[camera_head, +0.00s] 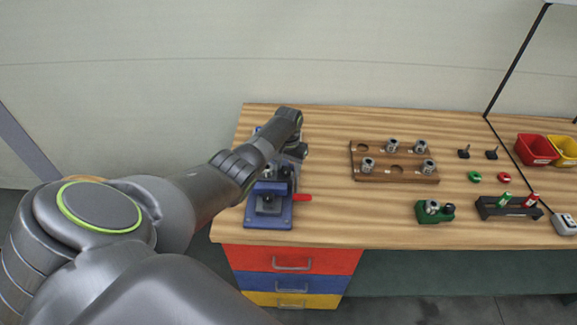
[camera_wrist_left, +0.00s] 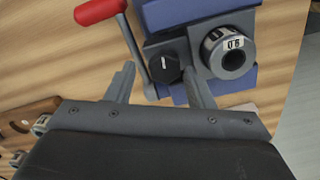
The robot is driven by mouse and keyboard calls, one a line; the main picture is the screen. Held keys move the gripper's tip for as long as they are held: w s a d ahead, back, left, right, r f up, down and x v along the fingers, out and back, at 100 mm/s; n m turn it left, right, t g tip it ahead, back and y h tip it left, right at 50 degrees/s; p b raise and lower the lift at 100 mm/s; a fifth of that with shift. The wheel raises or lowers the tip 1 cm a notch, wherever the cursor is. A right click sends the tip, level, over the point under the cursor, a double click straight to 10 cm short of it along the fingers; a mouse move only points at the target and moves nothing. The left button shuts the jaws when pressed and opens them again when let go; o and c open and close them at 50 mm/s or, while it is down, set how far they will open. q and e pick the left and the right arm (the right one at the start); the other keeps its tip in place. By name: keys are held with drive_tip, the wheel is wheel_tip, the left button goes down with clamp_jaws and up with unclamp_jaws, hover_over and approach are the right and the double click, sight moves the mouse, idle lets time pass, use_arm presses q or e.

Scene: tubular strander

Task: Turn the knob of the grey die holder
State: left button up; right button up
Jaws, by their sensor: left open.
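The grey die holder (camera_wrist_left: 190,52) sits on a blue fixture (camera_wrist_left: 175,15). Its round black knob (camera_wrist_left: 166,68) has a white mark line. Beside the knob is a metal die (camera_wrist_left: 231,55) with a dark bore and a label that looks like "06". My left gripper (camera_wrist_left: 158,67) is open, with its fingertips on either side of the knob in the left wrist view. Contact cannot be told. In the head view the left gripper (camera_head: 294,154) is over the blue fixture (camera_head: 268,218), and the arm partly hides it. My right gripper is not in view.
A red-handled lever (camera_head: 302,197) sticks out beside the fixture. To the right are a wooden die rack (camera_head: 395,175), a green holder (camera_head: 428,214), a black stand (camera_head: 508,209) and red (camera_head: 537,149) and yellow bins. Bare tabletop lies between fixture and rack.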

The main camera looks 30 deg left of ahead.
use_arm(q)
drive_tip(key=shift+s+a, duration=0.1)
drive_tip(key=shift+a, duration=0.15)
